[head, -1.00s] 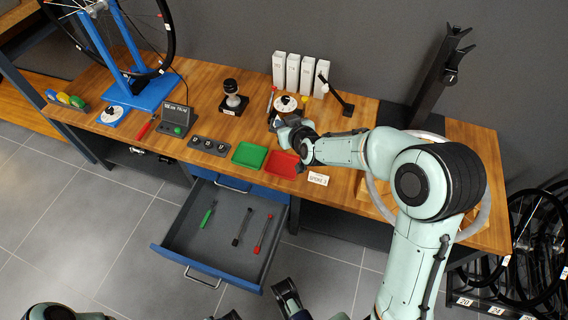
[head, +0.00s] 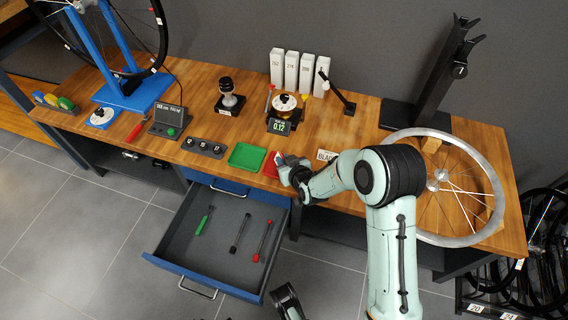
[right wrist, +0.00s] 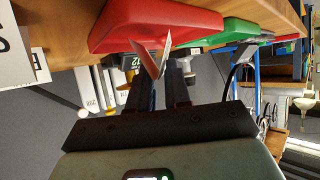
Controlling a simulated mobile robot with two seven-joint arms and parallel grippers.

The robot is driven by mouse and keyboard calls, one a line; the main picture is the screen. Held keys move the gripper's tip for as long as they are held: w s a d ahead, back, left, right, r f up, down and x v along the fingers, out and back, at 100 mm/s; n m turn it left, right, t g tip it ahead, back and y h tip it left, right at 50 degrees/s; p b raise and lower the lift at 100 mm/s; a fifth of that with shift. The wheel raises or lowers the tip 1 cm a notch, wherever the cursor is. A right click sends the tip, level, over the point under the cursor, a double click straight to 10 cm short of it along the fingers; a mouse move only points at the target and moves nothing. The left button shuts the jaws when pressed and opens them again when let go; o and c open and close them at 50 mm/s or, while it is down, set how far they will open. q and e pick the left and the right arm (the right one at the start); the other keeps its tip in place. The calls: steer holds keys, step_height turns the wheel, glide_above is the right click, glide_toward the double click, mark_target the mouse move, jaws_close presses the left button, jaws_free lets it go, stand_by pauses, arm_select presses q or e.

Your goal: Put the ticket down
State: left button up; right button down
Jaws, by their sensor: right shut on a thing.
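The ticket (right wrist: 152,58) is a small white folded-looking slip between the fingers of my right gripper in the right wrist view. My right gripper (head: 283,164) is shut on it. In the head view the gripper is at the right side of the red tray (head: 270,170) and covers part of it. In the right wrist view the red tray (right wrist: 160,22) is right beside the ticket; I cannot tell whether they touch. A dark part at the bottom edge of the head view may be my left gripper (head: 287,301); its fingers do not show clearly.
The green tray (head: 246,157) sits left of the red one. A card (head: 326,155) lies behind my right wrist. An open drawer (head: 165,248) with several tools juts out below. A wheel (head: 480,235) lies at the right.

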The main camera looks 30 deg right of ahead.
arm_select(q)
steer(key=shift+s+f, duration=0.35)
steer(key=shift+s, duration=0.05)
arm_select(e)
steer(key=shift+f, duration=0.55)
arm_select(q)
steer(key=shift+f, duration=0.1)
arm_select(e)
steer(key=c, duration=1)
jaws_free()
steer(key=shift+c, duration=0.2)
arm_select(q)
steer(key=shift+s, duration=0.1)
